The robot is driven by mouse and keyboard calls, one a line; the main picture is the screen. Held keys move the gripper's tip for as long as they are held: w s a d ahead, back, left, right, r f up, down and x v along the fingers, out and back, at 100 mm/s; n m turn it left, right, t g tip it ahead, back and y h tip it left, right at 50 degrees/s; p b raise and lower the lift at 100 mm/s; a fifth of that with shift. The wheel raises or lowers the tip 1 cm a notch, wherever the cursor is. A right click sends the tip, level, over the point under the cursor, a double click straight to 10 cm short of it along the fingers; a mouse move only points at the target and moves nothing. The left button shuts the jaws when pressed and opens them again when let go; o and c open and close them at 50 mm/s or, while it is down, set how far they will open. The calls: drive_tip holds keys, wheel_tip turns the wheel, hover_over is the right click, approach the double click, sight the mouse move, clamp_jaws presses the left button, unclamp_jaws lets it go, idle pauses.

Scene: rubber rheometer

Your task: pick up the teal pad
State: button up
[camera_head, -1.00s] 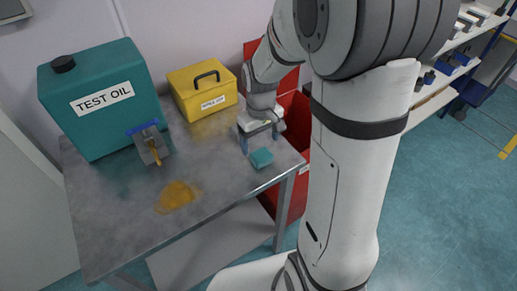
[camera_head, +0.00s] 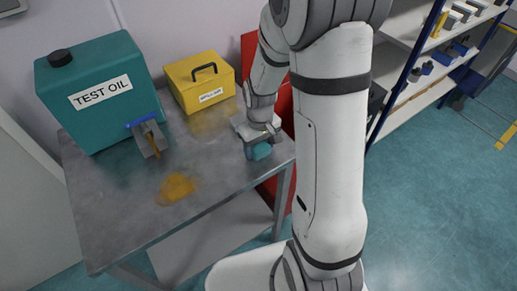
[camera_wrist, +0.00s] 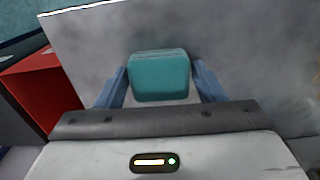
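The teal pad (camera_head: 262,151) lies near the right corner of the grey metal table (camera_head: 118,212). In the wrist view the teal pad (camera_wrist: 159,75) sits between the two blue fingers of my gripper (camera_wrist: 160,86).
A teal TEST OIL container (camera_head: 98,92) with a tap stands at the table's back left. A yellow box (camera_head: 201,81) stands behind. An orange-brown spill (camera_head: 176,188) marks the tabletop. A red bin (camera_wrist: 42,88) is beside the table. Shelves (camera_head: 410,80) stand at the right.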

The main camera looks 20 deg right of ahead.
sight(259, 146)
drive_tip(key=c, duration=0.6)
drive_tip(key=shift+c, duration=0.2)
wheel_tip(259, 146, up, 10)
drive_tip(key=shift+r+b, duration=0.1)
drive_tip(key=shift+b, duration=0.3)
drive_tip(key=o, duration=0.4)
drive_tip(key=shift+c, duration=1.4)
drive_tip(key=shift+f, duration=0.2)
